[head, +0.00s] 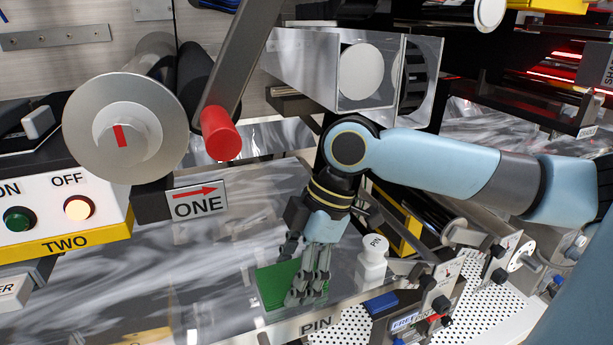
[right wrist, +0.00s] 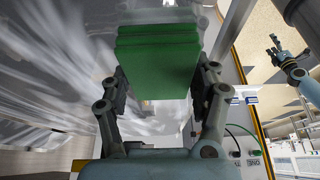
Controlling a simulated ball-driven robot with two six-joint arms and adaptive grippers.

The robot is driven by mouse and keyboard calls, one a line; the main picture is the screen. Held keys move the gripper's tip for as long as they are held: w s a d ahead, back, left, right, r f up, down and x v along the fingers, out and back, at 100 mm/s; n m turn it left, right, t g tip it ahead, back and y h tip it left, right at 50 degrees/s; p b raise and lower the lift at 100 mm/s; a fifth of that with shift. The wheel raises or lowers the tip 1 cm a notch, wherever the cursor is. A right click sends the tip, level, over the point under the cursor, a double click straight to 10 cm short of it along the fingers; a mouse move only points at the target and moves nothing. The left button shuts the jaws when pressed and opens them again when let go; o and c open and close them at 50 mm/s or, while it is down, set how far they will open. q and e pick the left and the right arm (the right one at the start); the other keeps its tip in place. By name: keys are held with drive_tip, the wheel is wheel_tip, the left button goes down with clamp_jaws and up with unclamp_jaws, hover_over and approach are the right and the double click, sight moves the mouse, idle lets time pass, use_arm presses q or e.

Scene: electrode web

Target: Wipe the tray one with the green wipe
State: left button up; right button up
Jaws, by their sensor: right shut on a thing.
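The green wipe (head: 274,286) is a flat green pad at the lower middle of the head view. It also shows as a stacked green block in the right wrist view (right wrist: 157,60). My right gripper (head: 308,288) points down and is shut on the wipe, with a finger at each side of it (right wrist: 160,90). The wipe is over a shiny metal surface (head: 215,270), seemingly tray one, below the ONE sign (head: 197,201). I cannot tell whether it touches. My left gripper seems to show small in the right wrist view (right wrist: 278,48); its jaw state is unclear.
The TWO button box (head: 65,215) is at left. Bare metal lies left of the wipe.

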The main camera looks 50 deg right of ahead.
sight(230, 306)
drive_tip(key=shift+w+a+b, duration=0.3)
drive_tip(key=shift+w+a, duration=0.15)
drive_tip(key=shift+a, duration=0.3)
drive_tip(key=shift+w+a+b, duration=0.35)
drive_tip(key=shift+a+b, duration=0.05)
drive_tip(key=shift+a, duration=0.05)
drive_tip(key=shift+w+a+b, duration=0.25)
drive_tip(key=shift+w+a, duration=0.1)
drive_tip(key=shift+a, duration=0.2)
drive_tip(key=shift+w+a+b, duration=0.25)
drive_tip(key=shift+w+a, duration=0.05)
drive_tip(key=shift+a, duration=0.25)
drive_tip(key=shift+w+a+b, duration=0.2)
drive_tip(key=shift+w+a, duration=0.1)
drive_tip(key=shift+a, duration=0.2)
drive_tip(key=shift+w+a+b, duration=0.15)
drive_tip(key=shift+w+a, duration=0.1)
drive_tip(key=shift+a, duration=0.2)
drive_tip(key=shift+w+a, duration=0.3)
drive_tip(key=shift+a, duration=0.3)
wheel_tip(230, 306, up, 4)
drive_tip(key=p, duration=0.5)
drive_tip(key=shift+r, duration=0.2)
drive_tip(key=shift+w+r, duration=0.1)
drive_tip(key=shift+r, duration=0.65)
